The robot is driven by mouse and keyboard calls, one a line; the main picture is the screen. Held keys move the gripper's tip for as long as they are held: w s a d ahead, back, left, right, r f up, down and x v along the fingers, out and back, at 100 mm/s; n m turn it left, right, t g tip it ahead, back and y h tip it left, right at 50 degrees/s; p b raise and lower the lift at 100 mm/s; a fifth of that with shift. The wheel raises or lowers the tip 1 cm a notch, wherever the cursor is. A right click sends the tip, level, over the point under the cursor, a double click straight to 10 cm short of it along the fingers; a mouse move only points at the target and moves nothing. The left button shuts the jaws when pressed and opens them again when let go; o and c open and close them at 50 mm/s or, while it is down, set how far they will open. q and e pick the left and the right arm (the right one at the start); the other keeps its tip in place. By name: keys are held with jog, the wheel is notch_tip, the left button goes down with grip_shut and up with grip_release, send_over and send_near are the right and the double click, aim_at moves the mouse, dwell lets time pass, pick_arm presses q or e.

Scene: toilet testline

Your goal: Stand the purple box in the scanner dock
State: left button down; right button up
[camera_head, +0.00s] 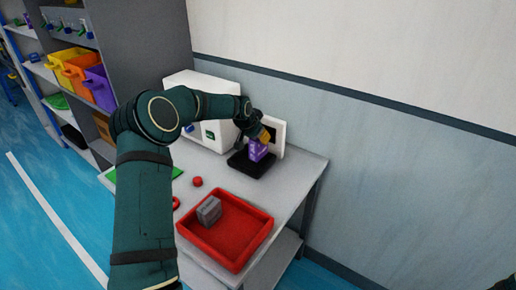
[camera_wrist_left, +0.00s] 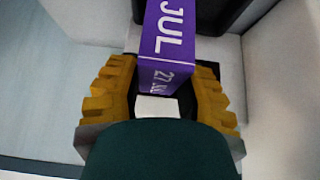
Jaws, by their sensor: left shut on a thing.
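The purple box (camera_head: 257,151) with white lettering is upright, or nearly so, over the black base of the scanner dock (camera_head: 243,165). A white upright panel (camera_head: 280,137) stands behind it. I cannot tell whether the box's bottom touches the base. My left gripper (camera_head: 265,136), with yellow fingers, is shut on the upper part of the box. In the left wrist view the box (camera_wrist_left: 169,40) lies between the fingers (camera_wrist_left: 160,95), and its "JUL" lettering shows. The gripper partly hides the box's top in the head view. My right gripper is not seen.
A red tray (camera_head: 252,249) with a grey block (camera_head: 208,210) is at the table's front. A small red round object (camera_head: 197,182) lies near it. A white machine (camera_head: 203,92) stands behind my left arm. Shelves with coloured bins (camera_head: 76,68) are at the left.

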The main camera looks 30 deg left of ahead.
pick_arm(q)
notch_tip(320, 180, down, 4)
jog(key=shift+f+b, duration=0.1)
jog(key=shift+b, duration=0.25)
jog(key=c, duration=0.6)
grip_release()
jog(key=shift+s+r, duration=0.2)
jog(key=shift+r, duration=0.25)
jog(key=p+v, duration=0.2)
jog(key=v, duration=0.9)
jog(key=shift+s, duration=0.1)
